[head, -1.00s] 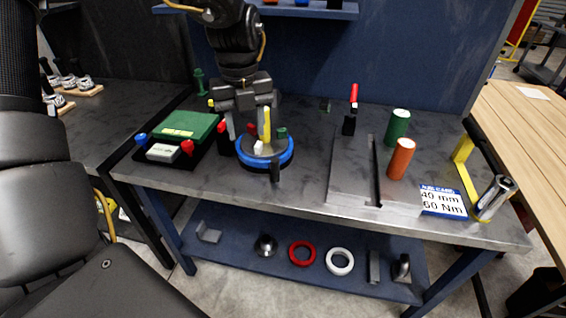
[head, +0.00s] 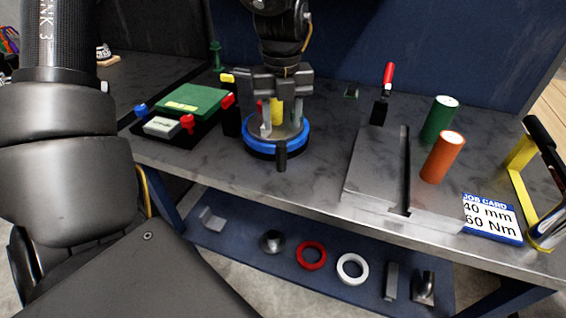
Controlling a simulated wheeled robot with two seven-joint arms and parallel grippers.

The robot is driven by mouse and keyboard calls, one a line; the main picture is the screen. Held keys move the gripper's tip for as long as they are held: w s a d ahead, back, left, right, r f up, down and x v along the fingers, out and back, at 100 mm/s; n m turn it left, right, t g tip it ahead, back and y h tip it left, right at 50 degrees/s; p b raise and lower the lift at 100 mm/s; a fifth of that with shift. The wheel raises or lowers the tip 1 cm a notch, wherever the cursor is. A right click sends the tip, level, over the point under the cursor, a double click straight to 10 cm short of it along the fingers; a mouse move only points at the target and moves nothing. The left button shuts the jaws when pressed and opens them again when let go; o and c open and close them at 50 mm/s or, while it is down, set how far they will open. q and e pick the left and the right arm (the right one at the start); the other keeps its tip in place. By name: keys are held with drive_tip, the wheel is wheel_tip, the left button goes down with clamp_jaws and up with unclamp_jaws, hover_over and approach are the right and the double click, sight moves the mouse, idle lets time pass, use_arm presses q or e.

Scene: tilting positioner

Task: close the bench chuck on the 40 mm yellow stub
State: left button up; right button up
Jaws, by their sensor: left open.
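The yellow stub (head: 277,111) stands upright at the middle of the bench chuck. The chuck has a blue ring (head: 262,146) and a dark handle (head: 281,157) pointing toward the front of the bench. My left gripper (head: 282,122) comes down from above, open, with its fingers apart over the chuck. Its fingers show on either side of the stub in the picture; I cannot tell whether they touch anything. The gripper partly hides the stub's top and the chuck jaws. My right gripper is not in view.
A green box (head: 191,98) on a black tray stands left of the chuck. On the right are a slotted plate (head: 375,165), a red-handled tool (head: 388,75), green (head: 439,119) and orange (head: 442,157) cylinders, and a job card (head: 491,217) reading 40 mm, 60 Nm. Rings lie on the lower shelf.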

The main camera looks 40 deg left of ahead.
sight(282, 156)
use_arm(q)
drive_tip(key=shift+s+f, duration=0.15)
drive_tip(key=shift+f, duration=0.55)
wheel_tip(282, 156, down, 10)
drive_tip(key=shift+r+p, duration=0.1)
drive_tip(key=shift+p, duration=0.4)
drive_tip(key=shift+c, duration=0.4)
clamp_jaws()
